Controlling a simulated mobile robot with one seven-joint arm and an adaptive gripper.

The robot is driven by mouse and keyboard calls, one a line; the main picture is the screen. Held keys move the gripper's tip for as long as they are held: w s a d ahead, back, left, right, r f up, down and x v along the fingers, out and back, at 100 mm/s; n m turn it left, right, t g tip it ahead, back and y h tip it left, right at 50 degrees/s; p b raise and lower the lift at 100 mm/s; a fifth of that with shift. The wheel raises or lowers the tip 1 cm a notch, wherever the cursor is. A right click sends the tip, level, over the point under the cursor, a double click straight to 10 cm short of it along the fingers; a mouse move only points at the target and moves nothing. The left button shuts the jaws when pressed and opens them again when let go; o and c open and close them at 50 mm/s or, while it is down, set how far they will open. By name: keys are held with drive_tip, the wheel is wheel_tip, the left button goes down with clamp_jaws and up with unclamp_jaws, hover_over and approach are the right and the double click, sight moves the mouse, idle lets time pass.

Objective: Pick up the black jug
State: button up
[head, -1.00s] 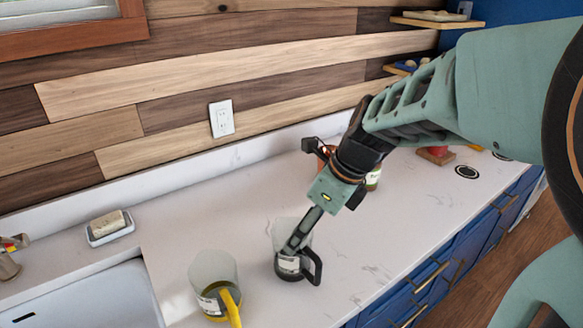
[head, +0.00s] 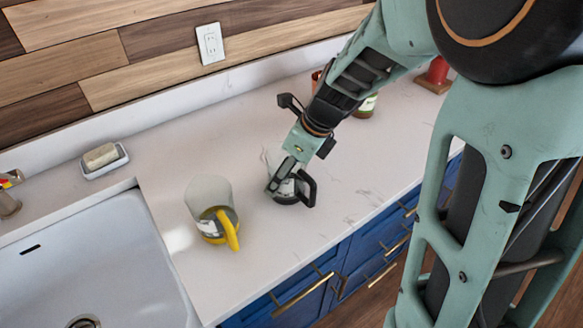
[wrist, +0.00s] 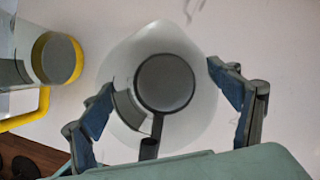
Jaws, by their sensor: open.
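The black jug (head: 284,194) stands upright on the white counter, with a clear body, a dark base and a black handle on its right side in the head view. In the wrist view the jug (wrist: 165,82) is seen from above, with its handle toward the bottom. My gripper (head: 279,178) is over the jug and hides part of it in the head view. In the wrist view my gripper (wrist: 160,88) is open, with one blue-padded finger on each side of the jug. I cannot tell whether the left finger touches it.
A yellow-handled jug (head: 215,212) stands left of the black jug; it also shows in the wrist view (wrist: 55,58). A sink (head: 80,260) and a soap dish (head: 104,163) are further left. A jar (head: 367,106) stands behind my arm. The counter's front edge is near.

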drive_tip(key=c, duration=1.3)
drive_tip(key=shift+r, duration=0.2)
